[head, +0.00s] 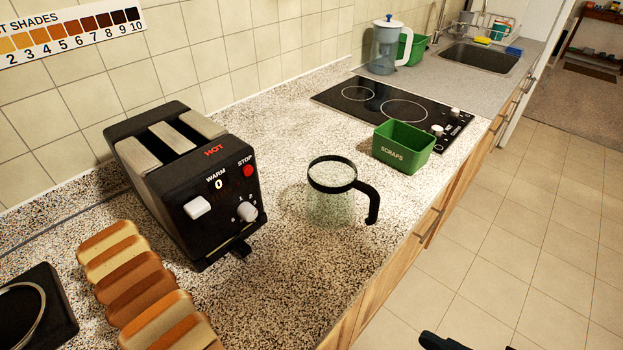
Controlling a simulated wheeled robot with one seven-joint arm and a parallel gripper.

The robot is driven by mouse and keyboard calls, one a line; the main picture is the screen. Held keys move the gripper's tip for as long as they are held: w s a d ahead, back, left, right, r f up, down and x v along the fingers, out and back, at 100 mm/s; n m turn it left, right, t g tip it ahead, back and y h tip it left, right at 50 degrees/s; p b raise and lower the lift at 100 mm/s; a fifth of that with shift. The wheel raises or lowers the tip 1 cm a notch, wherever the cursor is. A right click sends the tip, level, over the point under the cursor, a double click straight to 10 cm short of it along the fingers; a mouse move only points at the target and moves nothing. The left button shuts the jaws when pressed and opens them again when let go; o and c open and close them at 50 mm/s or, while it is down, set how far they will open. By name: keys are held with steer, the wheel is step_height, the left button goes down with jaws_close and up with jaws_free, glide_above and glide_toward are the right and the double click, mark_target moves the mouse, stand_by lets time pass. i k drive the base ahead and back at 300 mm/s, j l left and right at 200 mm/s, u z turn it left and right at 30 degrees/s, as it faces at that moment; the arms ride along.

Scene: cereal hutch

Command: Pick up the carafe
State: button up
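The glass carafe (331,208) stands upright on the speckled counter in the head view. It has a black rim and a black handle on its right side, toward the counter's front edge. It looks clear and empty. A dark shape at the bottom edge, right of centre, may be part of my arm or gripper, but too little of it shows to tell. My gripper's fingers cannot be made out, and nothing touches the carafe.
A black toaster (185,180) stands left of the carafe, with bread slices (135,280) in front. A green scraps bin (403,147) and black cooktop (385,103) are behind, with a water pitcher (385,50) and sink (480,57) farther back. Tiled floor (530,230) is clear at right.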

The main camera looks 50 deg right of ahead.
mark_target(342, 197)
steer(key=i+j+z, duration=0.1)
steer(key=j, duration=1.15)
steer(key=j+z, duration=0.1)
steer(key=z, duration=2.1)
